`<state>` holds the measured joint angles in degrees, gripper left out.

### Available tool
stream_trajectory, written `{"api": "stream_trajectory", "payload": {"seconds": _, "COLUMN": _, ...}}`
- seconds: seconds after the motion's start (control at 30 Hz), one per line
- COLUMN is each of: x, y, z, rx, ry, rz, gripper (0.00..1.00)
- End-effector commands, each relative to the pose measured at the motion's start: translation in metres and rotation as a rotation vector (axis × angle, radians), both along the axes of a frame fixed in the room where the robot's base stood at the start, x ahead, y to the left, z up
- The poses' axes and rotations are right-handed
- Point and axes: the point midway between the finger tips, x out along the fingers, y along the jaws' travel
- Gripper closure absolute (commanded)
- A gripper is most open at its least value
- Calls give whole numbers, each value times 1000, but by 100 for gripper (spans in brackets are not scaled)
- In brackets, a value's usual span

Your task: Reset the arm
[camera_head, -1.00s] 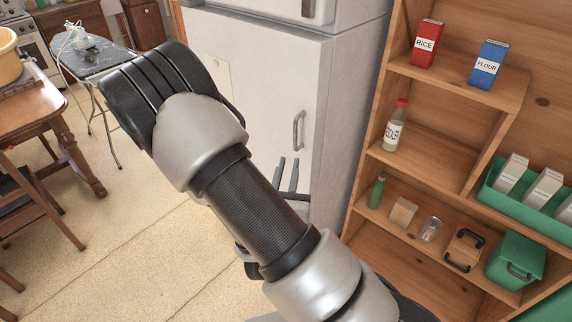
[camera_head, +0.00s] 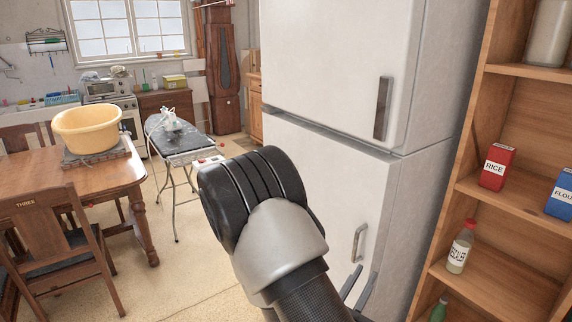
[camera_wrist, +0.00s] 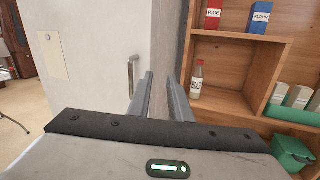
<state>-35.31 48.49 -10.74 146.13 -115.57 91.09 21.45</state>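My gripper (camera_wrist: 160,78) is empty in the wrist view, with its two grey fingers apart. It points toward the edge between the white fridge (camera_wrist: 90,60) and the wooden shelf unit (camera_wrist: 230,62). In the head view my gripper (camera_head: 364,274) shows only partly, its fingertips appearing in front of the lower fridge door, near the handle (camera_head: 359,242). The dark and silver arm rises from the bottom of the picture and hides the rest of the gripper. I cannot tell whether the fingers touch the fridge.
The shelf unit at right holds a red rice box (camera_head: 496,167), a blue flour box (camera_head: 561,196) and a red-capped bottle (camera_head: 461,247). A table (camera_head: 115,177) with a yellow basin (camera_head: 87,129), a chair (camera_head: 60,245) and an ironing board (camera_head: 180,145) stand at left. Floor between is open.

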Motion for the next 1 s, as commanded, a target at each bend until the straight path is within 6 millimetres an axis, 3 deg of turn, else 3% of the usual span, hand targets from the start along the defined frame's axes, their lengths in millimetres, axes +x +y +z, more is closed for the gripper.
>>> {"api": "stream_trajectory", "payload": {"seconds": 0.03, "x": -8, "y": -22, "z": 27, "rx": 48, "ry": -55, "rz": -115, "gripper": 82}}
{"api": "stream_trajectory", "payload": {"seconds": 0.1, "x": -29, "y": -54, "z": 54, "rx": 132, "ry": -120, "rz": -300, "gripper": 82}}
{"api": "stream_trajectory", "payload": {"seconds": 0.2, "x": -72, "y": -91, "z": 80, "rx": 288, "ry": -206, "rz": -565, "gripper": 82}}
{"api": "stream_trajectory", "payload": {"seconds": 0.37, "x": -142, "y": -111, "z": 95, "rx": 612, "ry": -327, "rz": -937, "gripper": 82}}
{"api": "stream_trajectory", "payload": {"seconds": 0.5, "x": -184, "y": -93, "z": 96, "rx": 971, "ry": -426, "rz": -1186, "gripper": 82}}
{"api": "stream_trajectory", "payload": {"seconds": 0.6, "x": -198, "y": -64, "z": 101, "rx": 1262, "ry": -496, "rz": -1308, "gripper": 82}}
{"api": "stream_trajectory", "payload": {"seconds": 0.8, "x": -190, "y": 4, "z": 140, "rx": 1861, "ry": -625, "rz": -1379, "gripper": 82}}
{"api": "stream_trajectory", "payload": {"seconds": 1.0, "x": -175, "y": 44, "z": 188, "rx": 2243, "ry": -694, "rz": -1309, "gripper": 82}}
